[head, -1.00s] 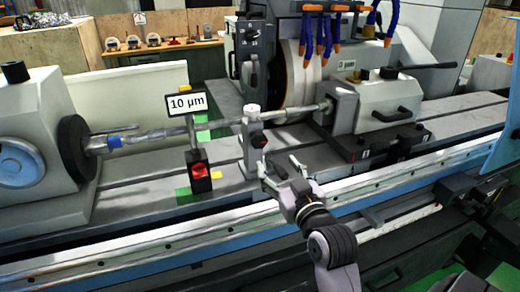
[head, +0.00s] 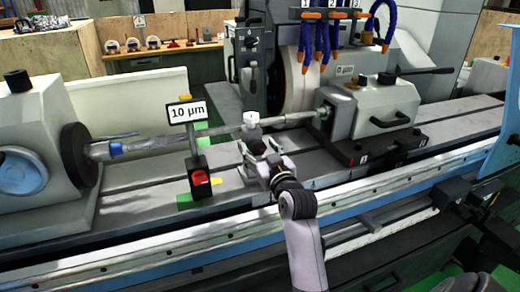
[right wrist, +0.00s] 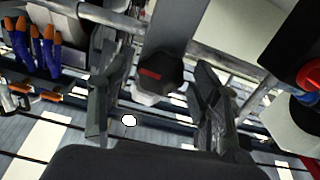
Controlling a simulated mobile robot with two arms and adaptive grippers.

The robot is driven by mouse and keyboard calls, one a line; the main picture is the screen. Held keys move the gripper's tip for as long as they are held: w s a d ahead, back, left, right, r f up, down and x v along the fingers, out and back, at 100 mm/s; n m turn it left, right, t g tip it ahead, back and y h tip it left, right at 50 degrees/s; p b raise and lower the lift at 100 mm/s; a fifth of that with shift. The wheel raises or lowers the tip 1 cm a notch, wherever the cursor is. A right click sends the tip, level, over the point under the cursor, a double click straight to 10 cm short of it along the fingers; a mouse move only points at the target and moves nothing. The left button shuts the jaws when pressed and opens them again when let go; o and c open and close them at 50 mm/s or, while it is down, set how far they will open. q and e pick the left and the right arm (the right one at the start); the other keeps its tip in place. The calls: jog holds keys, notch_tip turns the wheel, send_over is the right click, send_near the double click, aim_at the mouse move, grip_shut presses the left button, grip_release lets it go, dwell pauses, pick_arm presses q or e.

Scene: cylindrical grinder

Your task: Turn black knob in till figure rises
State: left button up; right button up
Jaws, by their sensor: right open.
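The black knob (right wrist: 166,72) with a red mark shows in the right wrist view, between the spread fingers of my right gripper (right wrist: 155,88). Gaps show on both sides of the knob. In the head view, my right gripper (head: 258,147) is at the front of the small grey steady rest with the white top cap (head: 251,118) and largely hides the knob. The sign (head: 186,112) left of it reads 10 µm. My left gripper is not in view.
A long shaft (head: 150,146) runs from the left headstock (head: 32,125) to the right tailstock (head: 385,105). Blue hoses (head: 308,40) hang by the grinding wheel behind.

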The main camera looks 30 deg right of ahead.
jog(key=shift+c, duration=0.5)
jog(key=c, duration=1.1)
jog(key=shift+r+m+p, duration=0.15)
jog(key=shift+m+p, duration=1.15)
jog(key=m+p, duration=0.2)
jog(key=shift+m, duration=0.4)
jog(key=shift+d+m+p, duration=0.1)
jog(key=shift+m+p, duration=0.3)
jog(key=shift+m, duration=0.3)
jog(key=o, duration=1.2)
